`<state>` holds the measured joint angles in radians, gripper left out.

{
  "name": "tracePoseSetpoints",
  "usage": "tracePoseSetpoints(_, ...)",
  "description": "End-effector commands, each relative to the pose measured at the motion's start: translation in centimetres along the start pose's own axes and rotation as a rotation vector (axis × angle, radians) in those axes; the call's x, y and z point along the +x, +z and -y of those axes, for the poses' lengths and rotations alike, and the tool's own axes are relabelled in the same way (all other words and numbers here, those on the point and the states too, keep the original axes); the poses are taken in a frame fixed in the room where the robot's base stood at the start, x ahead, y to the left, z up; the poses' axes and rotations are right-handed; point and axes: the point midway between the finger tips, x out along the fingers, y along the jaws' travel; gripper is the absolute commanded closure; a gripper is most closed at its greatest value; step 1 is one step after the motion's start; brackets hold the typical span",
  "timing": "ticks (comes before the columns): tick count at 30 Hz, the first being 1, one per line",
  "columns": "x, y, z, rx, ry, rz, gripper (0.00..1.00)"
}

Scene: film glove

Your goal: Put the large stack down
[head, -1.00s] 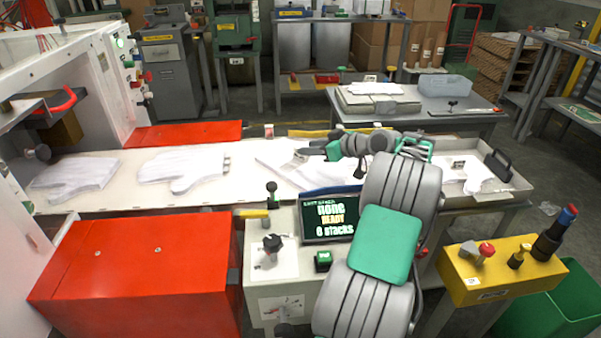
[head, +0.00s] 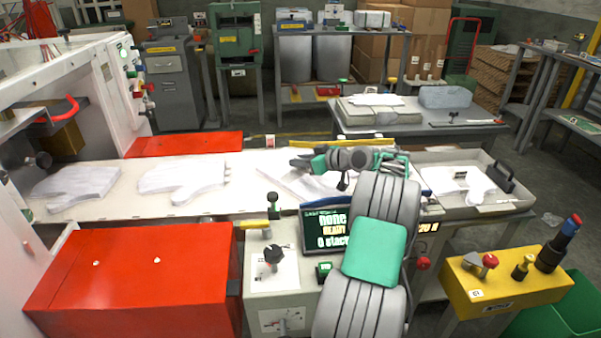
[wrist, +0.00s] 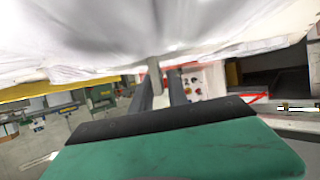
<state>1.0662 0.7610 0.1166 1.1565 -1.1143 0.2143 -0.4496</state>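Flat white glove-shaped stacks lie on the long pale work surface (head: 120,205). One white stack (head: 287,186) is at my gripper (head: 297,163), just below and in front of its fingertips. In the wrist view, white layered cloth (wrist: 150,35) fills the top, very close, and the two dark fingers (wrist: 164,82) reach its edge with a narrow gap between them. The fingertips are partly hidden there, so I cannot tell whether cloth is pinched. Two more white stacks, one at the middle left (head: 182,178) and one at the far left (head: 75,187), lie apart from my gripper.
A shallow tray (head: 455,212) with white pieces lies to the right. A control box with a screen (head: 327,229), a red cabinet (head: 130,285) and a yellow button box (head: 505,275) stand in front. A grey table (head: 465,125) stands behind. Bare surface shows between the stacks.

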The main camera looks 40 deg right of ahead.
Motion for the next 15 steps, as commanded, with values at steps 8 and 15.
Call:
tracePoseSetpoints(8,-0.02,0.00,0.01,0.000,0.000,0.000,1.00)
tracePoseSetpoints(15,-0.02,0.00,0.01,0.000,0.000,0.000,1.00)
